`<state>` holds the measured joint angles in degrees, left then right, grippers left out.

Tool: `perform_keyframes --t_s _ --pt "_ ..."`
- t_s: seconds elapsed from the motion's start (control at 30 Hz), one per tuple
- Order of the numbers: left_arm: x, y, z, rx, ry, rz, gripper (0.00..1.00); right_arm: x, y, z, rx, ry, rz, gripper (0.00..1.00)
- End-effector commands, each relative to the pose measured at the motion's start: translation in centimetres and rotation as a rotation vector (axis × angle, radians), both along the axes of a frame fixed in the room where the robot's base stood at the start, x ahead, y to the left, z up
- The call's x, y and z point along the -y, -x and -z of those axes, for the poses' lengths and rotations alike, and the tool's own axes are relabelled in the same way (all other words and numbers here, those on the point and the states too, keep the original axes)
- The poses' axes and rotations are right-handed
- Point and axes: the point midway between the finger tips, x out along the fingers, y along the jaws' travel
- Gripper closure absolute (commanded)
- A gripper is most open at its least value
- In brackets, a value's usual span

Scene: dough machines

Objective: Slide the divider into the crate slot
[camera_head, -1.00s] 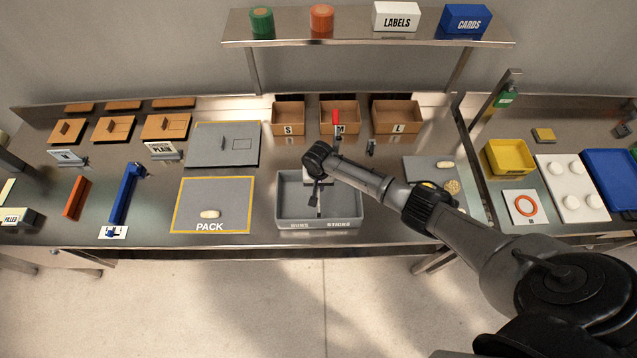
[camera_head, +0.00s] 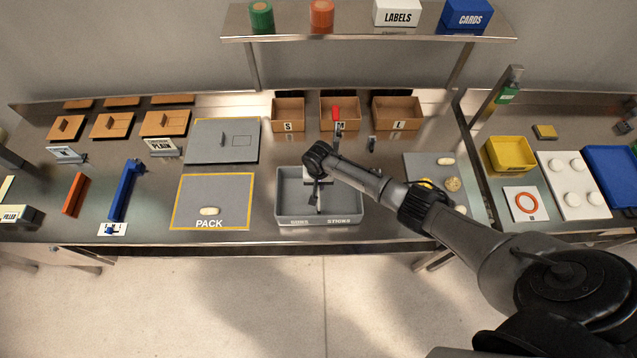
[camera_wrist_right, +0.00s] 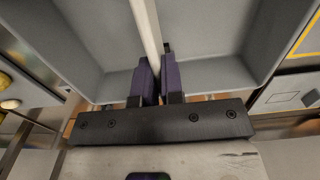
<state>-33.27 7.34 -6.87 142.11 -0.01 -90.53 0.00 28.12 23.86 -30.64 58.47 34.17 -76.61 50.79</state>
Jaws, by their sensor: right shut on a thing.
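The grey crate (camera_head: 288,213) stands near the table's front edge, its front wall lettered BUNS and STICKS. My right gripper (camera_head: 317,197) points down over the middle of the crate. In the right wrist view its dark purple fingers (camera_wrist_right: 157,77) are shut on the divider (camera_wrist_right: 146,28), a thin pale strip running up the picture. Grey crate walls and floor (camera_wrist_right: 205,35) lie on both sides of it. In the head view the hand hides most of the divider. I cannot tell whether its lower edge is seated in the slot. My left gripper is not in view.
The PACK mat (camera_head: 185,215) lies left of the crate, with a grey panel (camera_head: 210,155) behind it. Brown bins (camera_head: 287,113) marked S, M and L stand behind. A grey mat (camera_head: 425,165) with dough pieces lies to the right. A shelf (camera_head: 350,38) runs above.

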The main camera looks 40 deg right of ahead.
Motion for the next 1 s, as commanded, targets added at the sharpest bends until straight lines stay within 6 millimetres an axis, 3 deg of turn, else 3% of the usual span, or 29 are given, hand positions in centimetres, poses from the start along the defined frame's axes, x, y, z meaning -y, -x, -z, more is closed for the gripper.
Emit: perform_keyframes --t_s 1.0 --pt "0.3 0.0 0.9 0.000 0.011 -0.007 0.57 0.0 0.0 1.3 -0.001 -0.001 -0.001 1.00"
